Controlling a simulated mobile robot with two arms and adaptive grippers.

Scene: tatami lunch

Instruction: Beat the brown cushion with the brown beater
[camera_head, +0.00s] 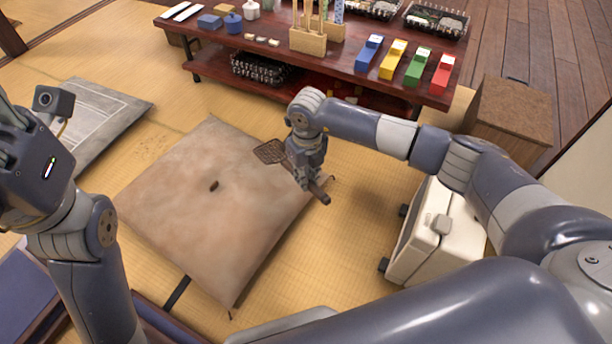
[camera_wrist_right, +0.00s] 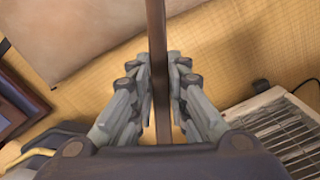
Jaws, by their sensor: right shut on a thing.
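The brown cushion (camera_head: 212,232) lies flat on the tatami in the middle of the head view, with a small dark tuft at its centre. Its edge also shows in the right wrist view (camera_wrist_right: 75,35). My right gripper (camera_head: 308,178) is shut on the handle of the brown beater (camera_head: 270,152). The beater's lattice head shows over the cushion's upper right edge; whether it touches the cushion I cannot tell. In the right wrist view the handle (camera_wrist_right: 156,50) runs between the two fingers. My left arm comes in at the left; its fingers are cut off or hidden.
A low dark red table (camera_head: 340,75) at the back holds a wooden utensil holder (camera_head: 308,42) and several coloured boxes. A white case (camera_head: 437,235) stands on the floor at right, with a brown box (camera_head: 508,118) behind it. A grey cushion (camera_head: 95,120) lies at left.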

